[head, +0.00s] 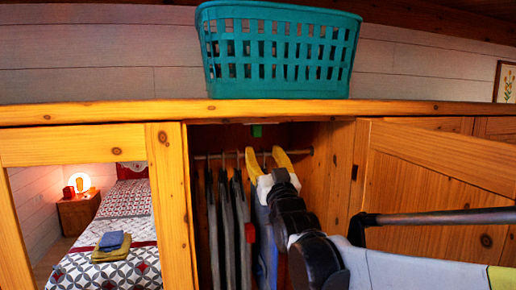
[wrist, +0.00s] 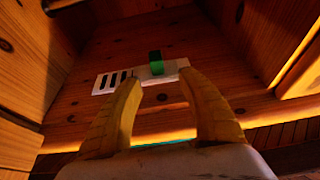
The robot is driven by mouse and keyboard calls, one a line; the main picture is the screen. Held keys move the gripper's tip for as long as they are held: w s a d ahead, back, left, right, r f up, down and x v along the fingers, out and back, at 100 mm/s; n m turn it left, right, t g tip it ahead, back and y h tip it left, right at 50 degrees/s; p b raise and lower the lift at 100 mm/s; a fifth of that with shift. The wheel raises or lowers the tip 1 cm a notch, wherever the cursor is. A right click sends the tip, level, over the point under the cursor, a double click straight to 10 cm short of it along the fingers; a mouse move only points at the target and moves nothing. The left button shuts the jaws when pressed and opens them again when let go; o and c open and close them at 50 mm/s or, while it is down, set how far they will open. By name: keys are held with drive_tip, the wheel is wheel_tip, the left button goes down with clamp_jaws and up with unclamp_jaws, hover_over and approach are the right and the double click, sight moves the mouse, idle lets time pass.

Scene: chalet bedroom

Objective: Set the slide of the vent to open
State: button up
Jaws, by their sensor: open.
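The vent (wrist: 107,82) is a pale plate with dark slots showing at its left, on the wooden inside of the wardrobe. Its green slide (wrist: 156,62) stands out right of those slots; it also shows as a small green block in the head view (head: 257,130). My gripper (wrist: 160,78) is open, its two yellow fingers pointing at the vent, one towards each side of the slide. The fingertips hide part of the plate. I cannot tell whether they touch it. In the head view my gripper (head: 265,153) is inside the wardrobe, just below the slide.
A clothes rail (head: 222,155) crosses the wardrobe, with dark clothes (head: 226,220) hanging left of my arm. The wooden door (head: 440,190) stands open at the right. A mirror panel (head: 100,215) is at the left. A teal basket (head: 280,50) sits on top.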

drive_tip(key=shift+f, duration=0.1)
drive_tip(key=s+d+f+g+h+b, duration=0.15)
drive_tip(key=s+d+f+b, duration=0.35)
drive_tip(key=f, duration=0.6)
drive_tip(key=s+d+f+m+g+h+b, duration=0.1)
drive_tip(key=s+f+g+b, duration=0.2)
drive_tip(key=f+b, duration=0.65)
drive_tip(key=s+d+f+g+h+b, duration=0.1)
drive_tip(key=s+d+f+g+b, duration=0.3)
drive_tip(key=f, duration=0.9)
drive_tip(key=s+d+f+g+b, duration=0.1)
drive_tip(key=s+f+b, duration=0.4)
drive_tip(key=f, duration=0.5)
drive_tip(key=s+d+f+m+g+b, duration=0.1)
drive_tip(key=s+d+f+g+b, duration=0.1)
drive_tip(key=s+f+b, duration=0.3)
drive_tip(key=s+d+f+g+h+b, duration=0.1)
drive_tip(key=s+f+g+b, duration=0.2)
drive_tip(key=s+f, duration=0.8)
wheel_tip(320, 180, down, 6)
drive_tip(key=shift+s+d+f+g+b, duration=0.2)
drive_tip(key=shift+s+g+b, duration=0.15)
drive_tip(key=shift+b, duration=0.75)
